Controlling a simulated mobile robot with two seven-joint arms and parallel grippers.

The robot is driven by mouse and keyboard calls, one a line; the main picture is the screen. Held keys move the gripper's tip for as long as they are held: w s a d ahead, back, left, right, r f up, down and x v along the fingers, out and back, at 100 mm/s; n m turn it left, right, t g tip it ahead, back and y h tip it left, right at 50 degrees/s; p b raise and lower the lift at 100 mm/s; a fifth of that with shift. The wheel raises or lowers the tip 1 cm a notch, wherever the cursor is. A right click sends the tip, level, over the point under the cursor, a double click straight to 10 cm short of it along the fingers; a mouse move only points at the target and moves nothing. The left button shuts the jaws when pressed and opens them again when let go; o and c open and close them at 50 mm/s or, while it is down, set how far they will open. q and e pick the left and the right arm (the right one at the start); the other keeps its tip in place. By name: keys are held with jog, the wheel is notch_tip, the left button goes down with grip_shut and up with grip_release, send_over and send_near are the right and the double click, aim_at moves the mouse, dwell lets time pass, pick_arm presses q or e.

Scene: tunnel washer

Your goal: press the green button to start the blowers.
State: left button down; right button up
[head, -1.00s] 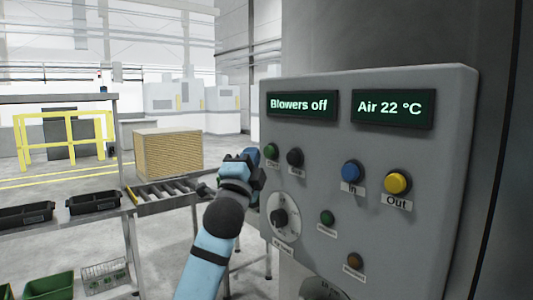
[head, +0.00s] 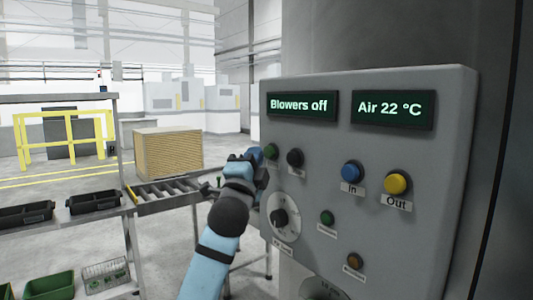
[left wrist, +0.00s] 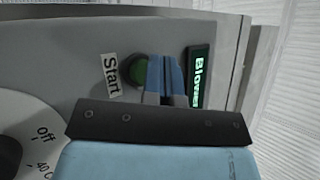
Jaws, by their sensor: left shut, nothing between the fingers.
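The green button (head: 271,151) sits at the upper left of the grey control panel (head: 375,135), under a display (head: 302,104) reading "Blowers off". In the left wrist view the green button (left wrist: 136,71) has a "Start" label beside it. My left gripper (head: 257,157) is shut and empty, with its tips at the left edge of the button. In the left wrist view its blue fingertips (left wrist: 165,72) overlap one side of the button, on the side towards the display. I cannot tell whether they touch it. My right gripper is not in view.
A black button (head: 295,157) is close to the green one. A dial (head: 280,219), a blue button (head: 353,172), a yellow button (head: 397,183) and small green and amber lamps share the panel. A roller conveyor (head: 170,192) with a tan stack (head: 169,153) stands left behind my arm.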

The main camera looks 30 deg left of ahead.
pick_arm(q)
jog(key=shift+w+d, duration=0.2)
jog(key=shift+w, duration=0.25)
dwell(0.4)
dwell(0.3)
jog(key=shift+s+a+p, duration=0.35)
jog(key=shift+s, duration=0.55)
jog(key=s, duration=0.1)
jog(key=s+a, duration=0.1)
jog(key=s, duration=0.1)
jog(key=s+a+p, duration=0.1)
jog(key=shift+s, duration=0.3)
dwell(0.5)
